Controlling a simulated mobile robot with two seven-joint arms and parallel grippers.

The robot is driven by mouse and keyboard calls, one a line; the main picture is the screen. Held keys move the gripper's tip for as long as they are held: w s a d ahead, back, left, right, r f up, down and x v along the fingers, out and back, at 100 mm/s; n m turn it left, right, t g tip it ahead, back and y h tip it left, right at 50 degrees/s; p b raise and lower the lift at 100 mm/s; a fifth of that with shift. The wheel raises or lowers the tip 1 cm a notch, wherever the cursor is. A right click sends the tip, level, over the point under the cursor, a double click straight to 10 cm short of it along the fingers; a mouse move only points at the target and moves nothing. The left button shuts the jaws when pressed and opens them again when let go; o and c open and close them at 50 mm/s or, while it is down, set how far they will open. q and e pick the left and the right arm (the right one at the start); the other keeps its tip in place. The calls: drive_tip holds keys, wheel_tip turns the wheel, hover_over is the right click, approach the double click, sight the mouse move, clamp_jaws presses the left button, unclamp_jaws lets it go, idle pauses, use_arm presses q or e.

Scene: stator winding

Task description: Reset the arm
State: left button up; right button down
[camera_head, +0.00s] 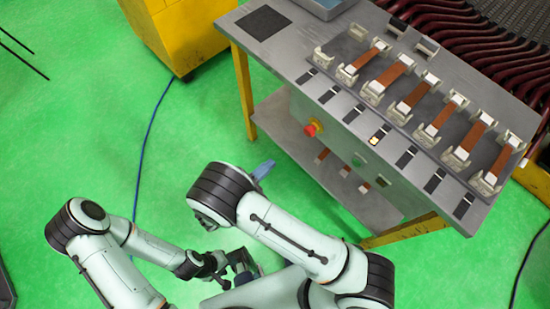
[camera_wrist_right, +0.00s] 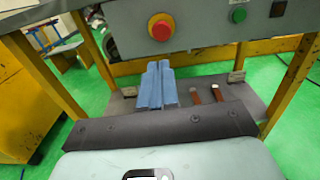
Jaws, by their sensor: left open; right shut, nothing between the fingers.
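My left gripper (camera_head: 243,265) hangs low over the floor at the bottom middle of the head view, open, with nothing seen in it. My right gripper (camera_head: 264,170) shows only as blue fingertips past my bent right arm, which hides the rest. In the right wrist view its blue fingers (camera_wrist_right: 156,86) are shut together and empty. They point toward the front of the grey workbench (camera_head: 299,64) and appear apart from it. A row of several brown strips with white end blocks (camera_head: 411,92) lies on the bench top.
The bench front carries a red emergency button (camera_head: 312,129) and a green button (camera_head: 358,160). A lower shelf (camera_wrist_right: 121,104) holds brown strips (camera_wrist_right: 196,95). A yellow cabinet (camera_head: 180,35) stands at upper left. A blue cable (camera_head: 146,140) crosses the otherwise open green floor.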

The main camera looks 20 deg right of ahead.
idle(0.6)
drive_tip(key=s+d+f+m+g+y+p, duration=0.2)
drive_tip(key=s+d+f+m+g+y, duration=0.3)
drive_tip(key=s+d+f+g, duration=0.45)
drive_tip(key=s+a+f+m+g+y+p, duration=0.1)
drive_tip(key=s+a+f+m+g+y, duration=0.1)
drive_tip(key=s+a+f+m+y, duration=0.35)
drive_tip(key=s+a+f+m+g+y+p, duration=0.1)
drive_tip(key=s+a+f+m+g+y, duration=0.1)
drive_tip(key=s+a+m+y, duration=0.45)
use_arm(q)
wheel_tip(320, 180, up, 6)
drive_tip(key=w+p, duration=0.1)
drive_tip(key=w, duration=0.1)
drive_tip(key=shift+w, duration=0.15)
use_arm(e)
drive_tip(key=w+d+m+t+y, duration=0.3)
drive_tip(key=w+d+m+t, duration=0.1)
drive_tip(key=m, duration=0.5)
drive_tip(key=shift+w+d+r+m+t, duration=0.15)
drive_tip(key=shift+d+m+t, duration=0.2)
drive_tip(key=shift+t, duration=0.4)
